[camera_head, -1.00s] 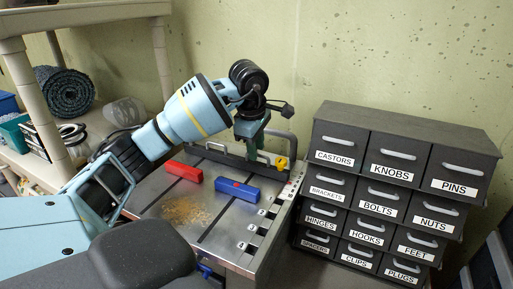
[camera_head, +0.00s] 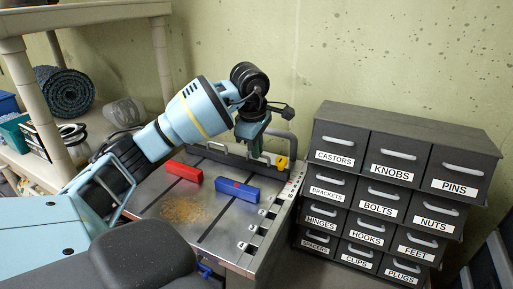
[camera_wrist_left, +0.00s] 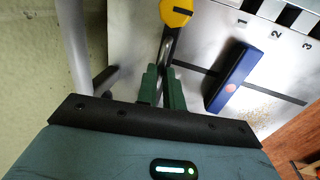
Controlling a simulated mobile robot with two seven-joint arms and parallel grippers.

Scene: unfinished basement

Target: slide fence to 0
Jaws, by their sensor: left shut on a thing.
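The fence (camera_head: 222,155) is a dark bar lying across the back of the metal table. It has a grey arched handle (camera_head: 284,137) and a round yellow piece with a dark mark (camera_head: 282,162) at its right end. My left gripper (camera_head: 256,152) reaches down onto the fence near that end. In the left wrist view, the green fingers of my left gripper (camera_wrist_left: 161,88) are shut on the fence (camera_wrist_left: 169,48), with the yellow piece (camera_wrist_left: 177,11) just beyond. The scale (camera_wrist_left: 277,33) shows 1, 2 and 3; I cannot read a 0. My right gripper is out of view.
A red block (camera_head: 184,171) and a blue block (camera_head: 237,189) lie on the metal table (camera_head: 228,232) in front of the fence. Sawdust (camera_head: 184,210) is scattered nearby. A grey drawer cabinet (camera_head: 400,190) stands to the right, a beige shelf (camera_head: 88,14) to the left, and a wall behind.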

